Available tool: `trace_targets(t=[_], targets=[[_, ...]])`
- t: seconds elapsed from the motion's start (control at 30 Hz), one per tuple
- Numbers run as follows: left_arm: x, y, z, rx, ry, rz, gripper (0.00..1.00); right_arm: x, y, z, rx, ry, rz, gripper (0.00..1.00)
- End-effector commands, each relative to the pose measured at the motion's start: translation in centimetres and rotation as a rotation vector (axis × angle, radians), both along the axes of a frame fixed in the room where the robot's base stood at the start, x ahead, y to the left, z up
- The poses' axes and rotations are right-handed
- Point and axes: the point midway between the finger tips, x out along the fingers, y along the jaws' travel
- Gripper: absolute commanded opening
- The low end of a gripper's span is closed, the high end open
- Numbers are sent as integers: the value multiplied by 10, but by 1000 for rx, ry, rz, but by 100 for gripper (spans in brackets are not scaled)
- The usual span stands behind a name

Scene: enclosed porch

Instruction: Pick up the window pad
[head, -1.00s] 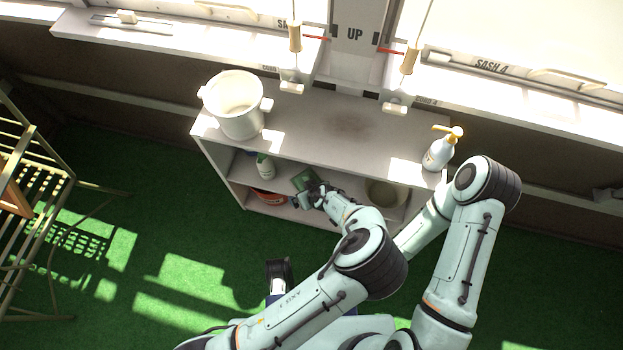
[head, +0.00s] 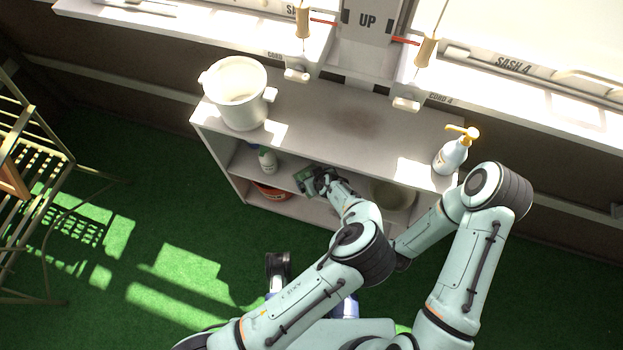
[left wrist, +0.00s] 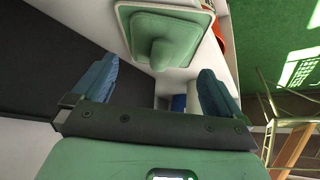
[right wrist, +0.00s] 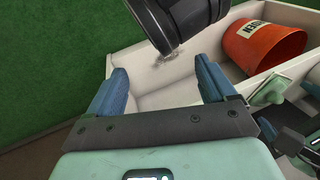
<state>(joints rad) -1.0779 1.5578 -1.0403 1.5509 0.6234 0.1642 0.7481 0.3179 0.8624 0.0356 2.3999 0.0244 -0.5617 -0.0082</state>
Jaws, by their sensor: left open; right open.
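The window pad is a green rectangular pad (head: 303,174) with a raised block on its face, inside the low shelf unit. In the left wrist view the pad (left wrist: 160,22) is straight ahead, its narrow end pointing between the fingers. My left gripper (head: 318,182) is at the shelf opening beside the pad. Its blue fingers (left wrist: 158,70) are open, with nothing held. The pad (right wrist: 268,90) also shows at the right of the right wrist view, near the left gripper. My right gripper (right wrist: 160,65) is open and empty; my arms hide it in the head view.
The white shelf unit (head: 350,112) bears a white bucket (head: 237,100) and a yellow-topped pump bottle (head: 452,155). Inside are a small bottle (head: 267,160), an orange tub (right wrist: 262,45) and a pale round basin (head: 393,195). A slatted rack (head: 30,165) stands left on green carpet.

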Motion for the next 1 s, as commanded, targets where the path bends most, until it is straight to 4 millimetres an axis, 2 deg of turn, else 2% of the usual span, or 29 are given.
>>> trace_targets(t=[0.03,0.2,0.47,0.5,0.63,0.67,0.73,0.77,1.0], targets=[[5,4,-11,2,2,2,100,6,-3,-7,-8,-14,-7,84],[16,8,-28,0,1,1,100,16,-9,-13,-21,-41,-17,84],[18,9,-30,0,1,0,100,19,-10,-13,-24,-49,-21,84],[18,9,-29,0,1,0,97,19,-10,-13,-24,-49,-21,84],[18,9,-29,0,1,0,54,18,-10,-13,-24,-48,-20,84],[18,9,-29,0,1,0,50,18,-10,-13,-24,-48,-20,84],[18,9,-29,-1,1,-1,49,18,-10,-13,-24,-48,-20,84],[18,9,-29,-1,1,-1,45,18,-10,-13,-24,-48,-20,84],[18,9,-28,-1,1,-1,44,18,-9,-12,-24,-46,-19,84]])
